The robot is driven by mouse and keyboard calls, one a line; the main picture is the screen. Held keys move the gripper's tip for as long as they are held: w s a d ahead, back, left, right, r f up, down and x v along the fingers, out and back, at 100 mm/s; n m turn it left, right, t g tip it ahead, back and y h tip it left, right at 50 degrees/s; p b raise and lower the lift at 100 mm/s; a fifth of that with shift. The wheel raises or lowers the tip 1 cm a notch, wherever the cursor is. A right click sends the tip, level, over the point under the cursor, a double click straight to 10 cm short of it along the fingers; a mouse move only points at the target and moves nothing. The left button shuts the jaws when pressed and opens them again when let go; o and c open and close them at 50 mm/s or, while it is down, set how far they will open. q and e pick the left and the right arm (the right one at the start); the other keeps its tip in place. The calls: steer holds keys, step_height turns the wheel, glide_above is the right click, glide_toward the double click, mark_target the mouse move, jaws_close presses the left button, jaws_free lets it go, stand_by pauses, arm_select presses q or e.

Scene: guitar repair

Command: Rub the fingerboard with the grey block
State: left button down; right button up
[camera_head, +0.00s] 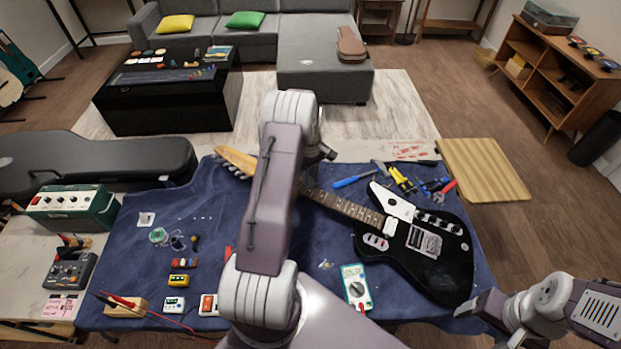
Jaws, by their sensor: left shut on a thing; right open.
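A black electric guitar (437,262) lies on the blue cloth, its neck running up and to the left. The fingerboard (343,205) shows between the body and my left arm. My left arm hides its upper part. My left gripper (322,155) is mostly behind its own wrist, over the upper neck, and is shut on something. The grey block is not visible; it seems to be hidden in that gripper. Whether it touches the fingerboard cannot be seen. My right gripper (484,318) is open at the lower right, beside the guitar body.
A blue screwdriver (353,180), yellow-handled pliers (402,179) and other tools lie above the neck. A multimeter (356,287) lies below it. A black case (95,165) and a green amplifier (72,208) stand at left. Several small parts lie on the left cloth.

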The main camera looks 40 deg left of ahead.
arm_select(q)
step_height(320, 180, up, 2)
steer(key=shift+d+r+p, duration=0.1)
steer(key=shift+d+p, duration=0.05)
steer(key=shift+p, duration=0.45)
steer(key=shift+r+p, duration=0.65)
steer(key=shift+r, duration=0.1)
